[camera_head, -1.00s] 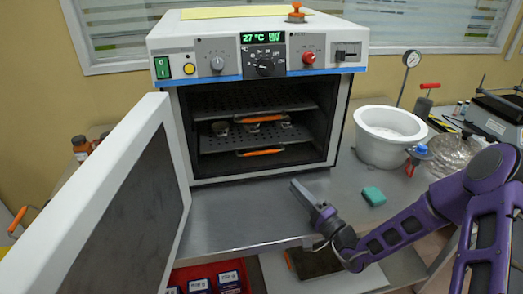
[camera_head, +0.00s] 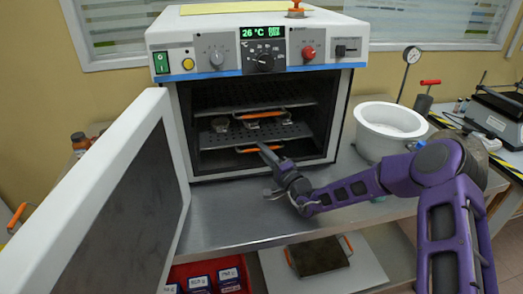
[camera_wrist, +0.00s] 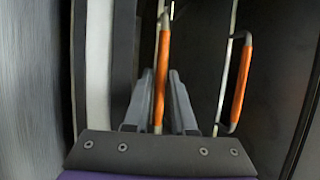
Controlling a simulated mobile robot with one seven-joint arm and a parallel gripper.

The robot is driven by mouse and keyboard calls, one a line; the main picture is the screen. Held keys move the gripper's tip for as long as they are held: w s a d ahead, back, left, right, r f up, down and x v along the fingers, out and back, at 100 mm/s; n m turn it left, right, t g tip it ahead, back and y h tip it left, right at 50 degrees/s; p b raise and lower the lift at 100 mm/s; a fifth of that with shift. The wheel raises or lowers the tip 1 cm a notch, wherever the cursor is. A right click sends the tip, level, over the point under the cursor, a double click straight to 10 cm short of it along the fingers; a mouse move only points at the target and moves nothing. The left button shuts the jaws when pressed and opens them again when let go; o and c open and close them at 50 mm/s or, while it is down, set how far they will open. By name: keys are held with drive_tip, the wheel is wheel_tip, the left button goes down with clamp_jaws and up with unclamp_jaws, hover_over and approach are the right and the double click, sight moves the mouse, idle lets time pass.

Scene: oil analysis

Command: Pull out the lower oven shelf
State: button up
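The lower oven shelf has an orange handle (camera_head: 246,151) at the front of the open oven (camera_head: 180,100); my fingertips partly hide it in the head view. The perforated lower shelf (camera_head: 225,138) is inside, with small metal-looking items on it. My gripper (camera_head: 266,152) is at this handle, in front of the oven opening. In the wrist view, the lower handle (camera_wrist: 162,80) runs between the two fingers of my gripper (camera_wrist: 160,90), which look open, with narrow gaps beside the handle. The upper shelf's orange handle (camera_wrist: 241,82) is to the right, outside the fingers.
The oven door (camera_head: 110,190) stands wide open at left. A white pot (camera_head: 388,130) stands right of the oven on the metal bench (camera_head: 225,215). Below are a red bin (camera_head: 180,275) and a dark plate with orange handles (camera_head: 320,257).

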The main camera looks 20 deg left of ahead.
drive_tip(key=shift+w+a+r, duration=0.1)
drive_tip(key=shift+w+a, duration=0.1)
drive_tip(key=shift+a, duration=0.15)
drive_tip(key=shift+c, duration=0.3)
clamp_jaws()
idle(1.0)
